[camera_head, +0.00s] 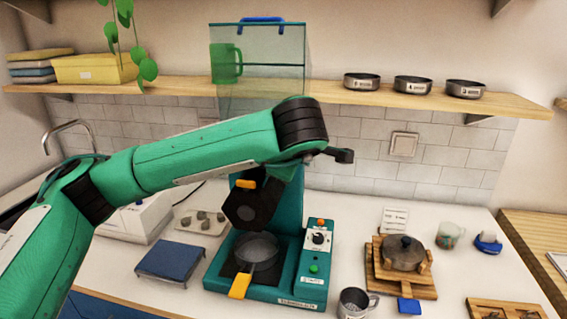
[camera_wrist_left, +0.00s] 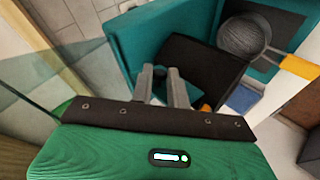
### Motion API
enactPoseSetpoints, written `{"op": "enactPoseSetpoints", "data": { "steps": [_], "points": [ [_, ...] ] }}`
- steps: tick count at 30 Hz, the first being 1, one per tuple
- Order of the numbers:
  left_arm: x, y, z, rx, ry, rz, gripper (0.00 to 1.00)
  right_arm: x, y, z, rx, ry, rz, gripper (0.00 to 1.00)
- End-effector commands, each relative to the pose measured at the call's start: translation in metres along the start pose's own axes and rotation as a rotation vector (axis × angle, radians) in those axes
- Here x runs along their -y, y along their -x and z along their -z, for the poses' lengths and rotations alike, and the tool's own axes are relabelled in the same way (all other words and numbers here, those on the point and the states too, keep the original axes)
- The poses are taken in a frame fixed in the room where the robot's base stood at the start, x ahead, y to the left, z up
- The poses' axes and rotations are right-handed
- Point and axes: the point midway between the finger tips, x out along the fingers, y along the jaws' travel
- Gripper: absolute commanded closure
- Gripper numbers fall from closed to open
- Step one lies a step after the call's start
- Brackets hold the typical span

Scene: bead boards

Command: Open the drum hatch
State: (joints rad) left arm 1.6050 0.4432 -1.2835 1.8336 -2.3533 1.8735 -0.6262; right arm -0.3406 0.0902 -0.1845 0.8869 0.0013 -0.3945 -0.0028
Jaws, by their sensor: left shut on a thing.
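The teal machine (camera_head: 310,262) stands on the counter, with its black drum (camera_head: 248,207) in front of the upright column. The drum's black, many-sided face is toward me and bears an orange tab (camera_head: 246,184). In the left wrist view the drum is a black block (camera_wrist_left: 200,62) beside the fingers. My left gripper (camera_wrist_left: 162,84) is shut on a small dark knob (camera_wrist_left: 160,72) by the drum's edge; whether it belongs to the hatch is unclear. My arm hides these fingers in the head view. My right gripper is out of view.
A round pan with a yellow handle (camera_head: 239,286) sits below the drum. A blue box (camera_head: 171,262) stands left of the machine. A metal mug (camera_head: 354,303) and a wooden stand with a lidded pot (camera_head: 404,254) are to the right. A shelf (camera_head: 400,97) runs above.

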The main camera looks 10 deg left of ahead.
Motion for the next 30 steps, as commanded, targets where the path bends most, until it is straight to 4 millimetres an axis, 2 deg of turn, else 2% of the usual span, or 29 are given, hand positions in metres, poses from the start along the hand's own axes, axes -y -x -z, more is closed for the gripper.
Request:
{"op": "enactPoseSetpoints", "data": {
  "steps": [8,9,20,25,30],
  "points": [
    [0.0,0.0,-0.001,0.002,-0.001,0.001,1.0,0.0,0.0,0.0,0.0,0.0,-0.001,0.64],
    [0.0,0.0,-0.001,0.002,-0.001,0.001,0.78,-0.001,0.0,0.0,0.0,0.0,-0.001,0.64],
    [0.0,0.003,-0.001,0.002,0.0,-0.001,0.76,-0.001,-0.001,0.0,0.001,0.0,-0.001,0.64],
    [0.0,0.025,-0.002,0.003,-0.002,-0.005,0.76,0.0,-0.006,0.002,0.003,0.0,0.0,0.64],
    [0.0,0.064,-0.001,0.001,-0.002,-0.006,0.76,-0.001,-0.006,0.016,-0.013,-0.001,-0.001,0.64]
  ]
}}
